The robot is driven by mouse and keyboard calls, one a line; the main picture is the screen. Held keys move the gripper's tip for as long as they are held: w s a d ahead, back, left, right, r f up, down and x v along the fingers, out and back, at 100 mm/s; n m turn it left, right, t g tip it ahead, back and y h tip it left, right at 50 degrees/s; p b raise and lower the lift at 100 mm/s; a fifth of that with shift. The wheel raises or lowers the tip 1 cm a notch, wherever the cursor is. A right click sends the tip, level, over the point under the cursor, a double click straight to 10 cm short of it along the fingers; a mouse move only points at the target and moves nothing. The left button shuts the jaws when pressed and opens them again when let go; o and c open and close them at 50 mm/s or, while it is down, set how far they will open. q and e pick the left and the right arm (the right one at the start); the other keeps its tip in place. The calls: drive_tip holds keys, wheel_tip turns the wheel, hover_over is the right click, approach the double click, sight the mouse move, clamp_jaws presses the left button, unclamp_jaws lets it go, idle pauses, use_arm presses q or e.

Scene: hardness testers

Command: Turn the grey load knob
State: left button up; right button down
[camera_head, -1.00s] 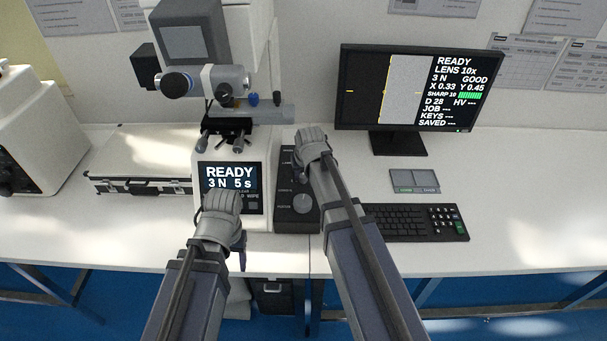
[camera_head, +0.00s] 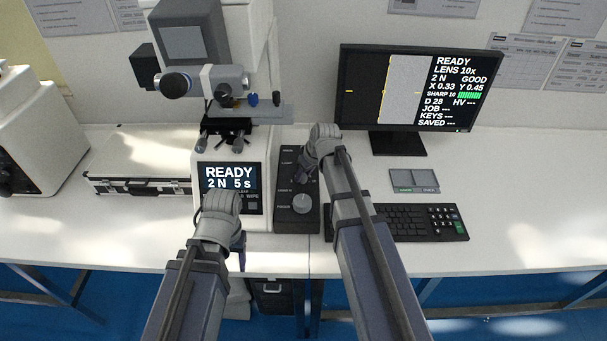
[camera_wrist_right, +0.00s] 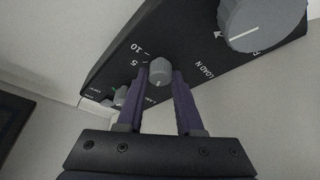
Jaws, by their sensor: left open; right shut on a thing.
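The grey load knob (camera_wrist_right: 160,72) is a small ridged knob beside the "LOAD N" print on a black control box (camera_wrist_right: 120,58). In the right wrist view the two purple fingers of my right gripper (camera_wrist_right: 160,80) stand on either side of it, shut on it. In the head view my right gripper (camera_head: 306,172) is over the middle of the control box (camera_head: 284,222), and the knob is largely hidden. My left gripper (camera_head: 222,208) is open in front of the tester's display (camera_head: 230,177), which reads READY, 2 N, 5 s; its fingertips are mostly hidden.
A larger grey knob (camera_head: 302,203) sits nearer on the same box; it also shows in the wrist view (camera_wrist_right: 258,22). The tester (camera_head: 240,95) stands behind. A monitor (camera_head: 410,90), keyboard (camera_head: 425,223) and small pad (camera_head: 414,180) are right, a case (camera_head: 140,172) left.

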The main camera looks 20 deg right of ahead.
drive_tip(key=shift+n+y, duration=0.4)
drive_tip(key=shift+n, duration=0.6)
drive_tip(key=shift+g, duration=0.3)
drive_tip(key=c, duration=0.5)
unclamp_jaws()
drive_tip(key=shift+c, duration=0.2)
drive_tip(key=p+v, duration=0.7)
drive_tip(key=shift+s+r, duration=0.2)
drive_tip(key=shift+r, duration=0.15)
drive_tip(key=shift+d, duration=0.15)
